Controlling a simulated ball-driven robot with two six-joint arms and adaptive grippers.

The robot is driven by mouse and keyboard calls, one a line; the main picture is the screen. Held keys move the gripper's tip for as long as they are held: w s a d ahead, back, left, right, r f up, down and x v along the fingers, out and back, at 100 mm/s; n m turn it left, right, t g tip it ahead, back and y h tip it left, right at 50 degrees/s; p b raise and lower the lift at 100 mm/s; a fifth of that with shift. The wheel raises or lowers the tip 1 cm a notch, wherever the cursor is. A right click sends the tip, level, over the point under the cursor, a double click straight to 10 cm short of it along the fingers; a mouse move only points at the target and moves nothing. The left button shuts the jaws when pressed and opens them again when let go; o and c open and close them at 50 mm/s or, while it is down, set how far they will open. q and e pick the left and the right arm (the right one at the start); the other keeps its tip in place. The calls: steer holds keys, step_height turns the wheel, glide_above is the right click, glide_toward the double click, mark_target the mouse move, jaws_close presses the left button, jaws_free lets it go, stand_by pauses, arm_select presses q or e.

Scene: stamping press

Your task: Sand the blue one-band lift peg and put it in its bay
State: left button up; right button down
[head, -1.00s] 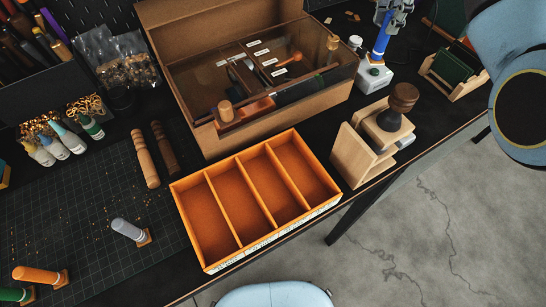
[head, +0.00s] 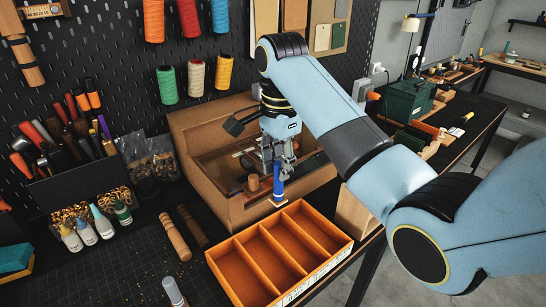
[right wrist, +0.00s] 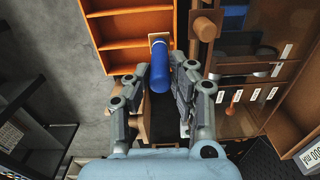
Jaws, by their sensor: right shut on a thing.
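My right gripper (head: 278,166) is shut on the blue peg (head: 278,184) and holds it upright, its square tan end down. In the head view the peg shows between the open wooden box (head: 215,190) and the far edge of the orange tray (head: 232,239). In the right wrist view the blue peg (right wrist: 160,72) lies between the fingers of the right gripper (right wrist: 160,86), with the orange tray (right wrist: 122,44) beyond it. The tray has several bays side by side, and those I see are empty. My left gripper is not in view.
A grey peg (head: 174,292) stands on the dark cutting mat at the lower left. Two wooden rods lie left of the tray, one light (head: 175,237). A pale wooden block (head: 353,212) stands right of the tray, partly behind my right arm. Small bottles (head: 86,231) stand farther left.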

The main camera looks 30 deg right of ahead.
mark_target(278, 198)
steer(key=shift+w+d, duration=0.15)
steer(key=shift+f, duration=0.1)
steer(key=f, duration=0.3)
steer(key=shift+s+a+b, duration=0.2)
steer(key=shift+b, duration=0.1)
step_height(278, 198, down, 5)
steer(key=shift+w+r+b, duration=0.1)
steer(key=shift+b, duration=0.5)
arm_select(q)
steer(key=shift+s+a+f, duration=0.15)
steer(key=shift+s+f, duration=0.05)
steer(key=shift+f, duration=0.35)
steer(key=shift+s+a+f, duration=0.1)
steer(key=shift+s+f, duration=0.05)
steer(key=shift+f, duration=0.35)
arm_select(e)
steer(key=shift+d+f, duration=0.1)
steer(key=shift+f, duration=0.65)
steer(key=c, duration=1.1)
jaws_free()
steer(key=shift+r, duration=0.1)
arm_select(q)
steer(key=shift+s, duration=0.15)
arm_select(e)
step_height(278, 198, up, 7)
steer(key=shift+r, duration=0.15)
